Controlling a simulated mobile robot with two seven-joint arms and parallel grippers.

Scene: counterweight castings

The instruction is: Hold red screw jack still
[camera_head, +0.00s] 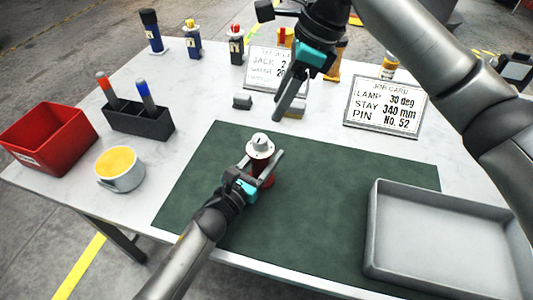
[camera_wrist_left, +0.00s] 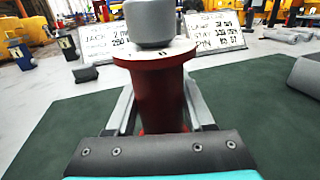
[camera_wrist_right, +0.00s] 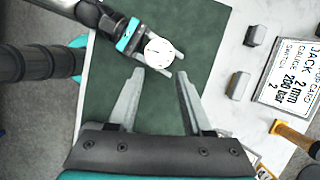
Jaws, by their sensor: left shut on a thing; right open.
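The red screw jack (camera_head: 265,172) stands upright on the dark green mat (camera_head: 330,165), with a pale flange and grey cap on top. My left gripper (camera_head: 260,172) is shut on its red body, one finger on each side. In the left wrist view the jack (camera_wrist_left: 160,95) fills the middle between the fingers. My right gripper (camera_head: 283,108) hangs above the back of the mat, open and empty. In the right wrist view the jack's round top (camera_wrist_right: 158,52) shows beyond the open fingertips, apart from them.
A grey tray (camera_head: 375,230) sits at the right. A red bin (camera_head: 50,135), a cup with yellow contents (camera_head: 119,167) and a dark holder (camera_head: 140,122) stand at the left. Two cards, one a job card (camera_head: 386,106), and small grey blocks (camera_head: 242,101) are at the back.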

